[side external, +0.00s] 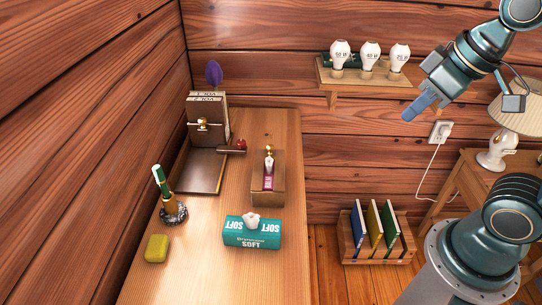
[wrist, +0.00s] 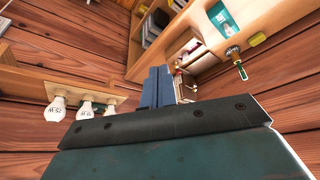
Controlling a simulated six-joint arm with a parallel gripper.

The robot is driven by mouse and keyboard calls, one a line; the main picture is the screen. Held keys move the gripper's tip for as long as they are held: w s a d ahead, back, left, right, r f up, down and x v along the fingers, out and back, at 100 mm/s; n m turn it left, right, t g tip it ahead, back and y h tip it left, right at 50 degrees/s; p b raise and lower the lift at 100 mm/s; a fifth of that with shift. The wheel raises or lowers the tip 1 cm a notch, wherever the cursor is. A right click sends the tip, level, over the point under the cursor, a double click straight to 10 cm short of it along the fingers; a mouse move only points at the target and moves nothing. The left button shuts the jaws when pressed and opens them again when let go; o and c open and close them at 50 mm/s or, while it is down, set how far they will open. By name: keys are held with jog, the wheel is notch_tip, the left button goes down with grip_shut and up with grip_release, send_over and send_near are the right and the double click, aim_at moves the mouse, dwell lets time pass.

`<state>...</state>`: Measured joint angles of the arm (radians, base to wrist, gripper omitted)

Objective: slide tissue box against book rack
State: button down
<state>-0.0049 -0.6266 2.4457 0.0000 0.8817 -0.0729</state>
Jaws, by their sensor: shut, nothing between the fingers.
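The teal tissue box (side external: 251,236), with a white tissue on top, sits on the front part of the wooden desk (side external: 207,250). It also shows in the wrist view (wrist: 221,17). A dark rack (side external: 203,172) stands farther back on the desk against the left wall, with upright brown volumes (side external: 205,118) in it; this looks like the book rack. The tissue box is apart from it. My gripper (side external: 411,113) is shut and empty, high in the air right of the desk, far from the box. Its blue fingers (wrist: 157,90) are together in the wrist view.
A brown wooden box (side external: 267,178) stands behind the tissue box. A yellow sponge (side external: 156,248) and a pen holder (side external: 173,212) are on the left. A wall shelf (side external: 375,76) holds light bulbs. A floor rack (side external: 378,262) of coloured books and a lamp (side external: 497,150) are on the right.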

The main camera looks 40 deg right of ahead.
jog(key=w+a+f+n+g, duration=0.1)
jog(key=w+f+n+g, duration=0.4)
jog(key=w+f, duration=1.3)
jog(key=w+n, duration=0.2)
jog(key=shift+w+a+n, duration=0.3)
jog(key=shift+a+n, duration=0.1)
notch_tip(320, 180, down, 10)
jog(key=shift+r, duration=0.25)
jog(key=shift+w+a+f, duration=0.25)
jog(key=shift+w+a, duration=0.6)
jog(key=shift+w, duration=0.05)
jog(key=shift+w+a, duration=0.5)
jog(key=shift+w, duration=0.1)
